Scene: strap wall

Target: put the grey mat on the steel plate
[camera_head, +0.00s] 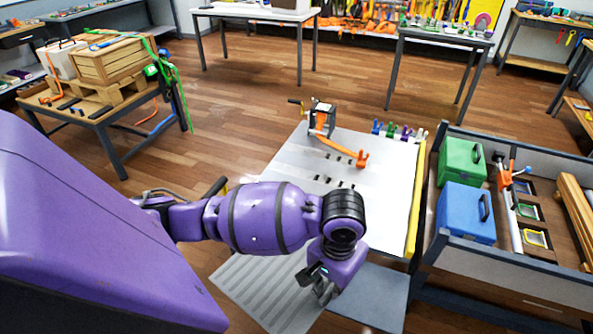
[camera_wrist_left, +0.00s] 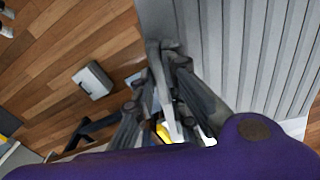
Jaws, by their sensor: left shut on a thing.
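The grey mat (camera_head: 262,294) is a ribbed sheet at the bottom centre of the head view, beside my left gripper (camera_head: 324,288). In the left wrist view the ribbed mat (camera_wrist_left: 240,60) fills the upper right. My left gripper (camera_wrist_left: 168,62) is shut on the mat's edge there; the fingertips partly hide the grip. A smooth blue-grey flat panel (camera_head: 375,298) lies to the right of the gripper in the head view. I cannot tell for sure whether it is the steel plate. My right gripper is not in view.
A pale worktop (camera_head: 385,205) with a yellow edge stands beyond the gripper, carrying a winch-like device (camera_head: 322,118) and an orange hook (camera_head: 361,158). A walled bench at right holds a green case (camera_head: 460,163) and a blue case (camera_head: 464,212). Wooden floor (camera_head: 240,105) is open behind.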

